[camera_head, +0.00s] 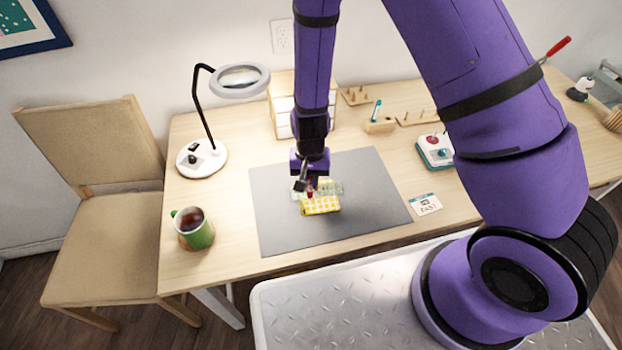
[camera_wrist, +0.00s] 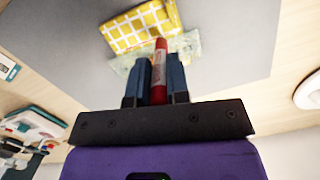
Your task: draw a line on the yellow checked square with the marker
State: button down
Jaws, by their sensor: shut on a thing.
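My gripper (camera_head: 305,182) is shut on a red marker (camera_wrist: 160,62), held between its two dark fingers, as the wrist view shows. In the head view the marker (camera_head: 310,188) points down over the yellow checked square (camera_head: 322,206). The square, yellow with white lines, also shows in the wrist view (camera_wrist: 132,27), beside the marker's far end. It lies on a pale green patterned cloth (camera_head: 330,187) on the grey mat (camera_head: 280,228). I cannot tell whether the marker's tip touches the square.
A green mug (camera_head: 201,235) and a magnifier lamp (camera_head: 202,158) stand left of the mat. A small drawer box (camera_head: 282,105) is behind. A white card (camera_head: 425,204) and a small device (camera_head: 436,152) lie to the right. The mat's front part is clear.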

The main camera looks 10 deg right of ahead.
jog(key=shift+a, duration=0.5)
dwell(0.5)
jog(key=shift+r, duration=0.35)
dwell(0.8)
jog(key=shift+r, duration=2.15)
